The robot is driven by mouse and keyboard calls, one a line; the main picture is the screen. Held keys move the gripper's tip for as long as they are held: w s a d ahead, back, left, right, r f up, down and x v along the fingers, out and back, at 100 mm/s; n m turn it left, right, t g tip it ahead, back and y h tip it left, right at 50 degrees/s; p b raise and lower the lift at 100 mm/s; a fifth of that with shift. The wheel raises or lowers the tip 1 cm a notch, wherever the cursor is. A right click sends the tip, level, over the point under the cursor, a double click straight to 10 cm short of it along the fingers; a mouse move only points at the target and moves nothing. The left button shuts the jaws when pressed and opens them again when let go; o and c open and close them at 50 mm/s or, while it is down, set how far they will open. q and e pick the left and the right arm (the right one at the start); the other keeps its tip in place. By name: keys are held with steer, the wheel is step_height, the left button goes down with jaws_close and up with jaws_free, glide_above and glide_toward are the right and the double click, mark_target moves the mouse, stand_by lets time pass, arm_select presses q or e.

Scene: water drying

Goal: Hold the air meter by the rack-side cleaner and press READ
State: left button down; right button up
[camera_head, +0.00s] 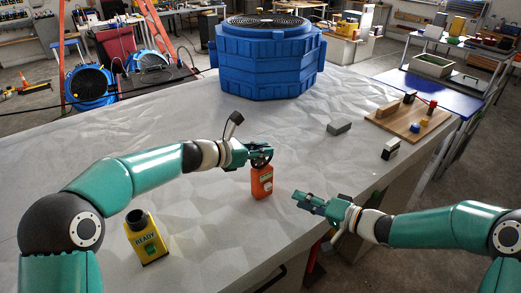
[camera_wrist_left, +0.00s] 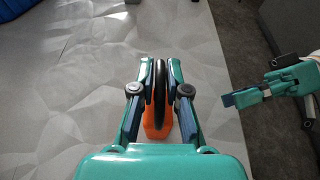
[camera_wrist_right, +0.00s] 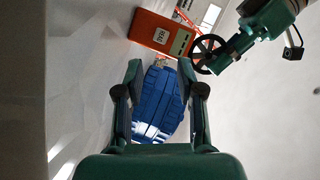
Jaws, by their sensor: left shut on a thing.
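The air meter (camera_head: 262,184) is an orange box with a black wheel on top. My left gripper (camera_head: 261,155) is shut on the black wheel (camera_wrist_left: 160,80), and the orange body (camera_wrist_left: 158,128) hangs upright beneath it. I cannot tell whether its base touches the table. In the right wrist view the meter (camera_wrist_right: 150,32) shows a READ label and a grey panel. My right gripper (camera_head: 305,200) is open and empty, to the right of the meter and apart from it. A large blue octagonal cleaner (camera_head: 265,62) with a round black top grille stands at the table's back.
A yellow holder (camera_head: 150,245) marked READY stands at the front left of the table (camera_head: 200,110). A grey block (camera_head: 339,127), a black-and-white block (camera_head: 390,149) and a wooden board (camera_head: 405,122) with small pieces lie at the right. Blue fans (camera_head: 90,85) stand behind the table.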

jaws_close()
stand_by(1.1)
